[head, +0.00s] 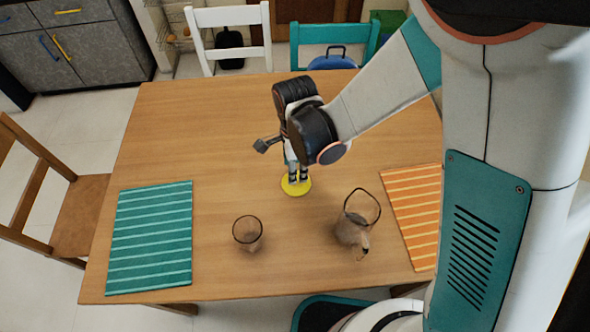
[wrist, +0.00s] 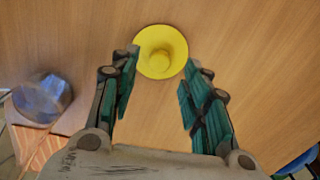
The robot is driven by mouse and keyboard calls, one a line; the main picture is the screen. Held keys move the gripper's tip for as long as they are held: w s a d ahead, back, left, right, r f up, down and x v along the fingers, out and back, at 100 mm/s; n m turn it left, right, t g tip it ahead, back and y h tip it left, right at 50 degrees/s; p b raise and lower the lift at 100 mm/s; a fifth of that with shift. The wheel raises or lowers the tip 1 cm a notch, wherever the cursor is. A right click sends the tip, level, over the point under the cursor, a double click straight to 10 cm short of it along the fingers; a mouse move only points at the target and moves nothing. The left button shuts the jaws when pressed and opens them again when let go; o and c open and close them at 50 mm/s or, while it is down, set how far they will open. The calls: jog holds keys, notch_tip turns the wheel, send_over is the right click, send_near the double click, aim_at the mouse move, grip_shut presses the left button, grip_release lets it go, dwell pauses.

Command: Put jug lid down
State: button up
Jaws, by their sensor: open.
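The yellow jug lid (head: 296,185) lies on the wooden table (head: 215,125), near its middle. In the wrist view the lid (wrist: 160,52) is round with a raised knob, just beyond my fingertips. My gripper (head: 297,177) points down right over the lid in the head view. In the wrist view my gripper (wrist: 160,72) has its green-padded fingers spread wide with nothing between them. The glassy jug (head: 352,228) with a thin handle stands to the right of the lid and nearer the front edge. It also shows at the left of the wrist view (wrist: 42,98).
A clear glass (head: 247,232) stands left of the jug. A green striped placemat (head: 150,237) lies at the left, an orange striped one (head: 413,205) at the right. Chairs stand around the table. The table's back left is clear.

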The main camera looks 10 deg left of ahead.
notch_tip(320, 180, up, 6)
jog(key=p, duration=0.2)
jog(key=shift+r, duration=0.25)
